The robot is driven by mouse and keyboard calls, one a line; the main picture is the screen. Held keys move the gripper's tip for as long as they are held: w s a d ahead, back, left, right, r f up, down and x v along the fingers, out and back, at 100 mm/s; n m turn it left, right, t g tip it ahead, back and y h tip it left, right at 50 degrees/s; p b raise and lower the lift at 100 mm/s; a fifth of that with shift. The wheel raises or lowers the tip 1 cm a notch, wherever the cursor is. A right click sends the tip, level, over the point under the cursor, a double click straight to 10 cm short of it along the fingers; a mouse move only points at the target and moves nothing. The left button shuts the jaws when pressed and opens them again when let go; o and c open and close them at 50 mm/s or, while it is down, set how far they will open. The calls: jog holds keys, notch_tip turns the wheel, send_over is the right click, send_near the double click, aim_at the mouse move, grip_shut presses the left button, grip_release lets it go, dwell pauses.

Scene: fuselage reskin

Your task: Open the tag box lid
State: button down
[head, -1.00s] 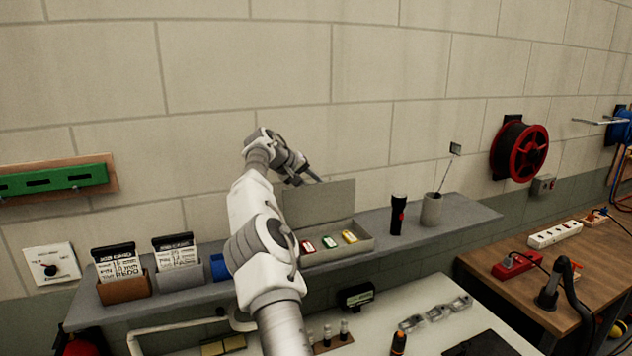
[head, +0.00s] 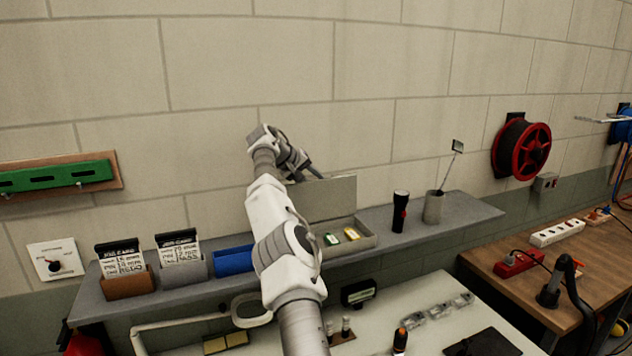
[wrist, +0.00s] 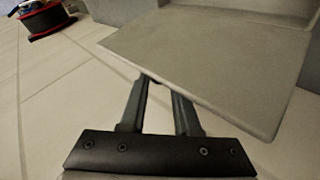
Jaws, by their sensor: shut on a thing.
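The tag box (head: 365,243) is a grey open tray on the wall shelf. A green tag (head: 332,239) and a yellow tag (head: 351,233) show inside; my arm hides its left part. Its grey lid (head: 328,198) stands raised at the back of the box, near the wall. My gripper (head: 313,170) is at the lid's upper left edge. In the wrist view, the lid (wrist: 210,60) is a flat plate, and my gripper's two fingers (wrist: 165,90) reach to its edge and are shut on it. The fingertips are partly hidden by the lid.
On the shelf (head: 455,213) stand a flashlight (head: 400,211) and a grey cup (head: 433,207) to the right. A blue bin (head: 233,261) and two card holders (head: 125,283) stand to the left. The wall is close behind the lid.

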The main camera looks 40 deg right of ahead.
jog(key=c, duration=0.7)
grip_release()
jog(key=shift+w+a+f, duration=0.1)
jog(key=shift+w+a, duration=0.1)
jog(key=shift+w, duration=0.05)
jog(key=shift+o, duration=0.4)
jog(key=shift+s+d, duration=0.1)
jog(key=shift+s, duration=0.05)
jog(key=v, duration=1.7)
jog(key=shift+r, duration=0.25)
